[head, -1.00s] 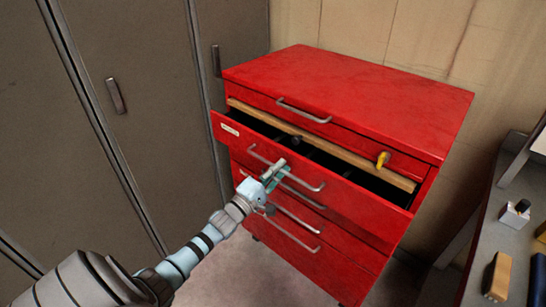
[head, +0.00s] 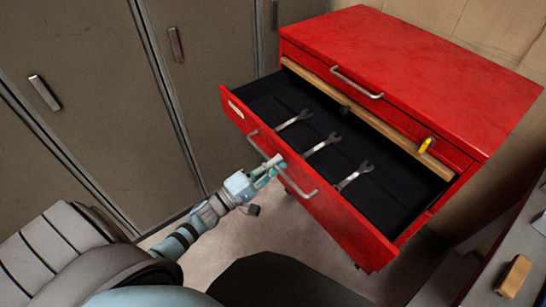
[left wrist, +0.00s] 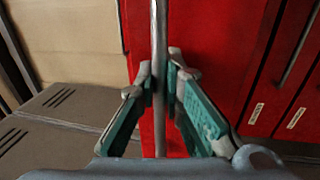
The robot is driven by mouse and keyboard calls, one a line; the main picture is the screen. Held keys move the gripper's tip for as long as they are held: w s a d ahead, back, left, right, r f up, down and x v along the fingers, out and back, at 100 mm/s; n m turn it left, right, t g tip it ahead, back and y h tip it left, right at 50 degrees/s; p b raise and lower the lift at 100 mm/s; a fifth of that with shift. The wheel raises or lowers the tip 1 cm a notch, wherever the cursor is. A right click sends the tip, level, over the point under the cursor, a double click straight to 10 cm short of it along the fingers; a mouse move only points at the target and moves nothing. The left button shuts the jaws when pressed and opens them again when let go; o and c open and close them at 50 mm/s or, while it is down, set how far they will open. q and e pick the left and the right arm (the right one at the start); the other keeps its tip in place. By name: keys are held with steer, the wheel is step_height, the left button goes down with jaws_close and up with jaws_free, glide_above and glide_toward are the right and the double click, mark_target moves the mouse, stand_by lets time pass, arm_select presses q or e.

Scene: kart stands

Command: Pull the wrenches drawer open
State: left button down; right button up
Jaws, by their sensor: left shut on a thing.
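The red tool cabinet (head: 400,50) stands against the wall. Its second drawer, the wrenches drawer (head: 310,195), is pulled well out and shows a dark lining with three wrenches (head: 322,143) lying in it. A label sits at the left end of the drawer front. My left gripper (head: 272,168) is shut on the drawer's bar handle (head: 300,187). In the left wrist view the green fingers (left wrist: 160,85) close around the handle bar (left wrist: 158,40) from both sides. My right gripper does not show.
A wooden strip (head: 370,115) with a yellow-handled thing (head: 427,145) runs below the top drawer. Grey lockers (head: 80,80) stand at left. A bench (head: 500,270) with a wooden block (head: 513,275) is at right. Floor shows below the drawer.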

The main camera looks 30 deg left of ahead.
arm_select(q)
steer(key=c, duration=1.7)
jaws_free()
steer(key=v, duration=1.2)
steer(key=shift+s, duration=0.1)
